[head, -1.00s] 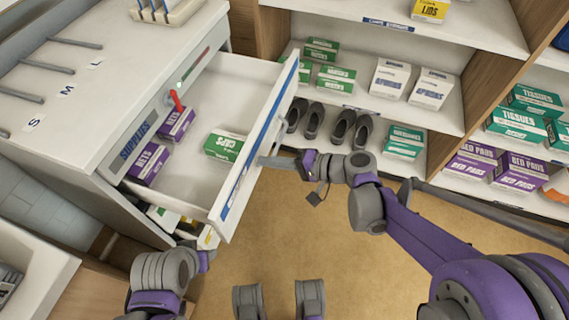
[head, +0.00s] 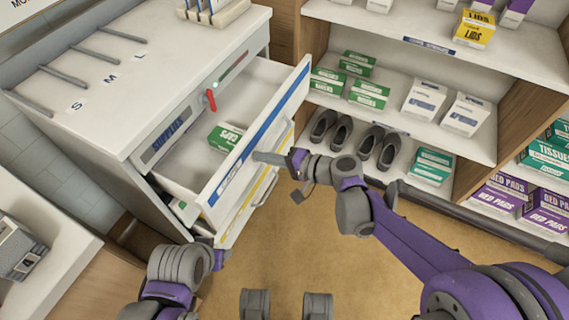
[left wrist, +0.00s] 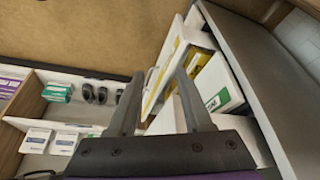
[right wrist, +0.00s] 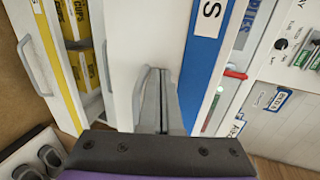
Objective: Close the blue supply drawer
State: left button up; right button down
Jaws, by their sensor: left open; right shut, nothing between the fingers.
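The blue supply drawer, its white front marked by a blue strip (head: 262,130), is partly open at the top of the white cabinet. A green box (head: 225,137) lies inside it. My right gripper (head: 262,157) is shut and empty, its tips at the outer face of the drawer front. In the right wrist view the shut fingers (right wrist: 160,92) are beside a grey handle (right wrist: 143,92) on the white front next to the blue strip (right wrist: 205,60); contact is hard to tell. My left gripper (left wrist: 158,90) is open and empty, low beside the cabinet.
Below, a yellow-striped drawer (head: 251,204) also stands out, with yellow boxes (right wrist: 85,65) inside. Shelves with boxes and shoes (head: 340,131) stand to the right. The tan floor (head: 300,240) is open.

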jog(key=w+a, duration=0.2)
jog(key=a, duration=0.2)
jog(key=w+a, duration=0.2)
jog(key=a, duration=0.3)
jog(key=w+a, duration=0.1)
jog(key=a, duration=0.4)
jog(key=shift+w, duration=0.4)
pick_arm(q)
jog(key=shift+s+d+r, duration=0.1)
jog(key=shift+r, duration=0.25)
pick_arm(e)
jog(key=shift+a, duration=0.1)
jog(key=shift+r, duration=0.1)
